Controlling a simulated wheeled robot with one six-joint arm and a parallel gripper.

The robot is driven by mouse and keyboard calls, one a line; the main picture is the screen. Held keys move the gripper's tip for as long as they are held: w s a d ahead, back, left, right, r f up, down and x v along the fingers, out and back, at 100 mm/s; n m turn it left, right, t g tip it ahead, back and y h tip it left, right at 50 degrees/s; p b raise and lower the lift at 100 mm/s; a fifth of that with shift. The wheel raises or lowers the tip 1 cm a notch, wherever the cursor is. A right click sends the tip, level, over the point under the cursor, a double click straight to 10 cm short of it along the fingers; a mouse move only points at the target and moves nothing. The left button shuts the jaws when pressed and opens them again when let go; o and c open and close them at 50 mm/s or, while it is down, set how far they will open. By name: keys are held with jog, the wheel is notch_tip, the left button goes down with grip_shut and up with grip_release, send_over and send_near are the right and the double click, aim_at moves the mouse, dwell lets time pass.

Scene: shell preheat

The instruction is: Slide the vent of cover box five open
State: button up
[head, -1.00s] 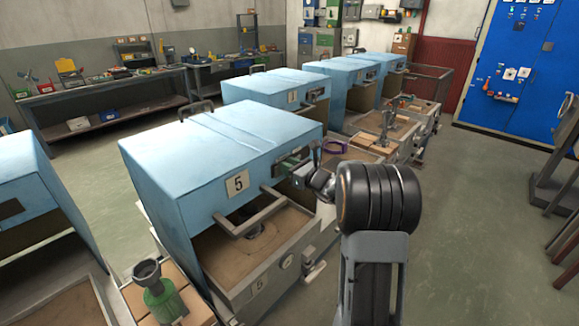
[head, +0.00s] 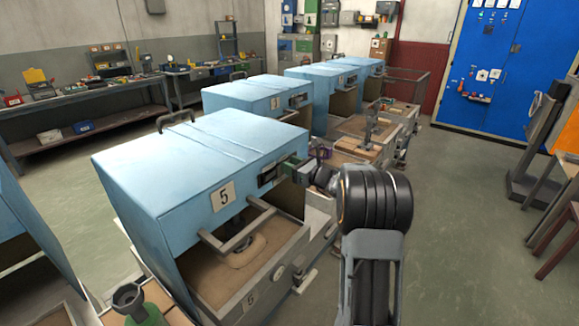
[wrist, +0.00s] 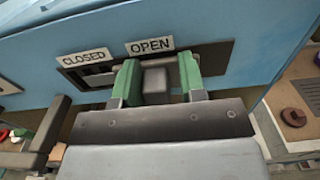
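Cover box five (head: 165,165) is a light blue box with a "5" plate, raised above a sand-coloured bed. Its vent is a dark slotted plate (head: 268,174), which also shows in the wrist view (wrist: 215,58) with CLOSED (wrist: 84,58) and OPEN (wrist: 150,46) labels. The grey vent knob (wrist: 155,80) is below the OPEN label. My gripper (wrist: 160,82) has green fingers on either side of the knob.
A grey bar handle (head: 238,234) sticks out from the box front below the vent. A green funnel-topped object (head: 137,305) stands at the lower left. More blue cover boxes (head: 255,97) stand behind. Open floor (head: 455,215) lies to the right.

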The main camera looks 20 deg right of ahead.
jog(key=shift+o, duration=1.4)
jog(key=shift+a, duration=0.1)
jog(key=b+v, duration=0.2)
jog(key=v, duration=1.1)
jog(key=shift+s, duration=0.3)
